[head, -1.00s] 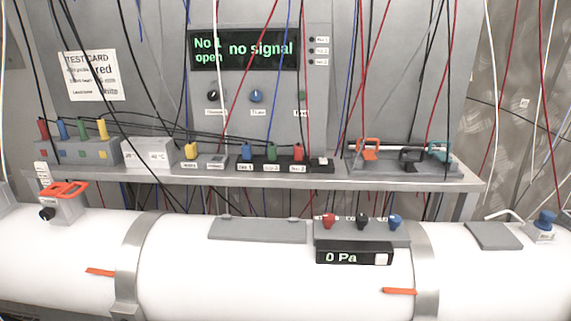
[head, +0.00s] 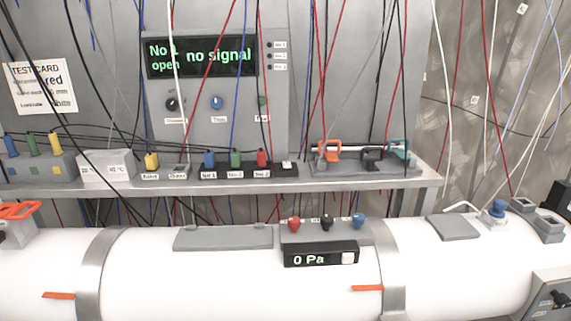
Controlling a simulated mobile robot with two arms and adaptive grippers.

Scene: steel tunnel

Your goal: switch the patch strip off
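The patch strip (head: 277,173) appears to be the black strip on the steel shelf, near the middle of the head view. A blue plug (head: 209,159), a green plug (head: 236,158) and a red plug (head: 262,157) stand in it, above small white labels. A small white switch (head: 287,165) sits at its right end; I cannot tell its position. The display (head: 201,55) above reads "No 1 open" and "no signal" in green. Neither of my grippers is in view.
Many thin cables hang in front of the panel and shelf (head: 330,184). A white tube (head: 150,275) runs along the front, with a "0 Pa" readout (head: 320,256). A yellow plug (head: 151,161) stands left of the strip, and a rack with orange and teal clamps (head: 365,165) right.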

